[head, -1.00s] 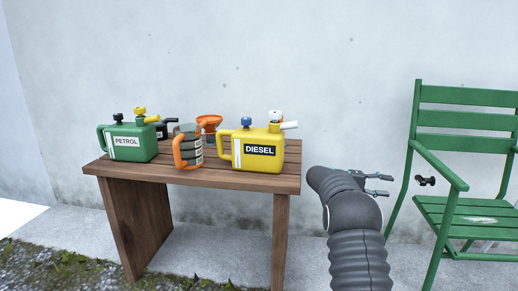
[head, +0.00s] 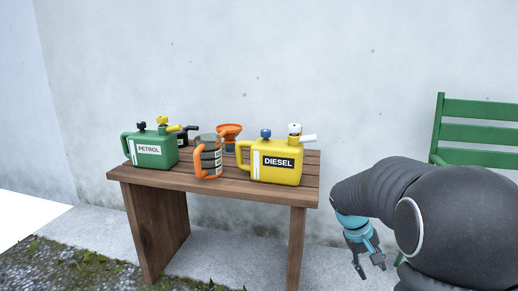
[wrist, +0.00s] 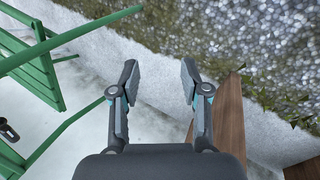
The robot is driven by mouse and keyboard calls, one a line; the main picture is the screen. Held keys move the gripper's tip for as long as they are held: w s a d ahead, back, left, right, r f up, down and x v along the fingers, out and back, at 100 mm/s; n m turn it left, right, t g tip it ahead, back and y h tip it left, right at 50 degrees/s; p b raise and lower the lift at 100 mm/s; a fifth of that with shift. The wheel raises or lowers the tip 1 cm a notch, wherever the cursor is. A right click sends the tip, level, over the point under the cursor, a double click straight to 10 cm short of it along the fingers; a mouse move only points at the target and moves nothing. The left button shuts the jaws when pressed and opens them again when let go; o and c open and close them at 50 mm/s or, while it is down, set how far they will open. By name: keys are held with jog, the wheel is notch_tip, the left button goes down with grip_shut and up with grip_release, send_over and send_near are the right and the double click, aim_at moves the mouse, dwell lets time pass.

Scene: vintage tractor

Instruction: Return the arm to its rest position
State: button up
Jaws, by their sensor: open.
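My gripper (head: 369,266) is at the lower right of the head view, pointing down beside the right end of the wooden table. In the wrist view my gripper (wrist: 157,80) is open, with its two fingers spread and nothing between them. Pale paving and gravelly ground lie below it. My dark grey arm fills the lower right of the head view and hides most of the green chair (head: 478,130).
The wooden table (head: 170,181) holds a green petrol can (head: 155,149), a yellow diesel can (head: 272,174), a jug with an orange handle (head: 208,160) and an orange funnel (head: 229,131). In the wrist view the table (wrist: 229,120) is close to the right finger; the green chair (wrist: 35,75) is left.

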jog(key=s+a+r+t+y+p, duration=0.1)
jog(key=s+a+r+t+p, duration=0.1)
jog(key=s+a+r, duration=0.2)
jog(key=s+a+r+t+y+p, duration=0.2)
jog(key=s+a+r, duration=0.3)
jog(key=s, duration=0.6)
jog(key=s+a+r+m+t+y+p, duration=0.1)
jog(key=s+a+r+t+p, duration=0.1)
jog(key=s+r, duration=0.5)
jog(key=shift+s+a+r+y+p, duration=0.25)
jog(key=shift+a+r+y+p, duration=0.25)
jog(key=shift+a, duration=0.7)
jog(key=shift+f, duration=0.15)
